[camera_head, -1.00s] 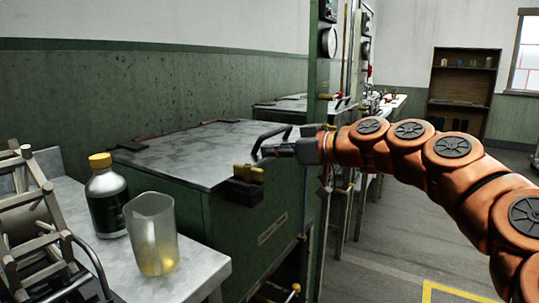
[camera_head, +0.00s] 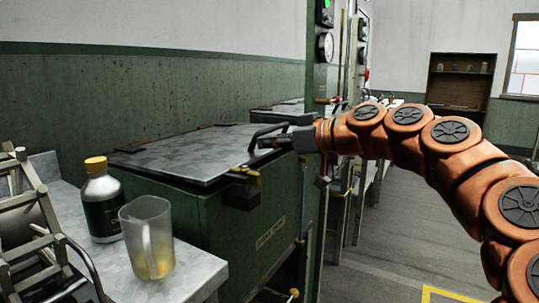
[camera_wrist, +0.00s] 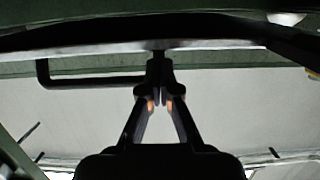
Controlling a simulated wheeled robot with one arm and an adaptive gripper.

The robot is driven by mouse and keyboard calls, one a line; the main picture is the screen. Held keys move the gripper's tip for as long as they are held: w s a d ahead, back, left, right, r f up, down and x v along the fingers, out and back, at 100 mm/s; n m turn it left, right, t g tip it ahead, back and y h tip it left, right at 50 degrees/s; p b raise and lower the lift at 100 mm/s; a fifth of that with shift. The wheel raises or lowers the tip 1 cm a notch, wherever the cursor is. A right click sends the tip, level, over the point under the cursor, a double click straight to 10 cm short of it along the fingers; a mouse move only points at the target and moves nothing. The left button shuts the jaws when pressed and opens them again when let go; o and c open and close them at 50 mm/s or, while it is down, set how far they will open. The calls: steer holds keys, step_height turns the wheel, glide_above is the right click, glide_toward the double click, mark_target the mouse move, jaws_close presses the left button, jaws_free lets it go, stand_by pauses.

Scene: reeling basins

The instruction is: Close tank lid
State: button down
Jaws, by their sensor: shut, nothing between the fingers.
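The green tank (camera_head: 235,232) stands in the middle of the head view. Its grey metal lid (camera_head: 185,155) lies nearly flat over it, with a dark gap under the front edge, so it looks slightly raised. A dark bar handle (camera_head: 268,131) sits at the lid's right front edge. My gripper (camera_head: 265,143) is shut and empty at that edge, beside the handle. In the wrist view its fingertips (camera_wrist: 158,58) meet or nearly meet the lid's rim, with the handle (camera_wrist: 95,81) to their left. Exact contact is unclear.
A metal side table (camera_head: 195,265) at the left front holds a yellow-capped bottle (camera_head: 102,205), a clear beaker (camera_head: 148,240) and a metal frame reel (camera_head: 30,225). A green post (camera_head: 325,100) with gauges stands behind my gripper. The floor at the right is open.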

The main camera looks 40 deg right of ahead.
step_height(320, 180, up, 7)
stand_by(0.4)
steer(key=shift+r, duration=0.1)
